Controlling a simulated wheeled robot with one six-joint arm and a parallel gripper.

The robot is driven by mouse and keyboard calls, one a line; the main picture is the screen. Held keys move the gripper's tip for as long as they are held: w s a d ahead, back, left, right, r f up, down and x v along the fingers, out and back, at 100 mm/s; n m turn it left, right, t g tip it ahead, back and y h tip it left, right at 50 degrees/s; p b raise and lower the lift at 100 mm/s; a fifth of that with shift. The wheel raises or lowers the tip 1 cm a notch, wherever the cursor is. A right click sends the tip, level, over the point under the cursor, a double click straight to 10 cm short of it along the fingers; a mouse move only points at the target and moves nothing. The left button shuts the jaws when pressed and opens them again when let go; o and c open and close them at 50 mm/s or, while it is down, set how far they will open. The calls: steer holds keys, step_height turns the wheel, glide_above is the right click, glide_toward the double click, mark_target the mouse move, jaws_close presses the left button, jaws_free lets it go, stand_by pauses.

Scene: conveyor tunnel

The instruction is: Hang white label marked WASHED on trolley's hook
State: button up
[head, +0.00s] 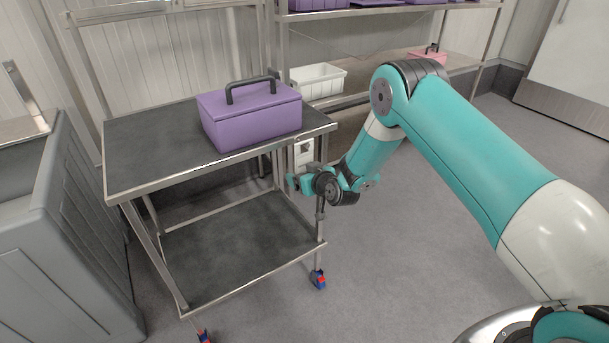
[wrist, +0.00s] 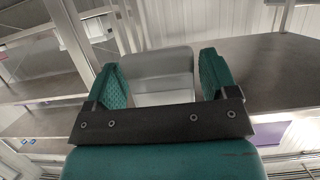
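The white label (head: 304,152) stands upright at the near right corner of the trolley (head: 150,150), just below its top's edge. It has a dark mark, too small to read. My gripper (head: 302,182) is just below the label, beside the trolley's corner post. The face seen there is plain pale grey. I cannot make out the hook, or whether the label touches it.
A purple box (head: 250,115) with a dark handle sits on the trolley's top. The lower shelf (head: 240,240) is empty. A rack (head: 390,85) with a white bin (head: 318,82) stands behind. A grey container (head: 60,230) is at left. The floor at right is clear.

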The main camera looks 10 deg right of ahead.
steer(key=shift+o, duration=0.8)
steer(key=b+v, duration=0.6)
steer(key=v, duration=1.1)
steer(key=shift+s+b, duration=0.2)
steer(key=shift+b, duration=0.15)
steer(key=shift+d+r, duration=0.1)
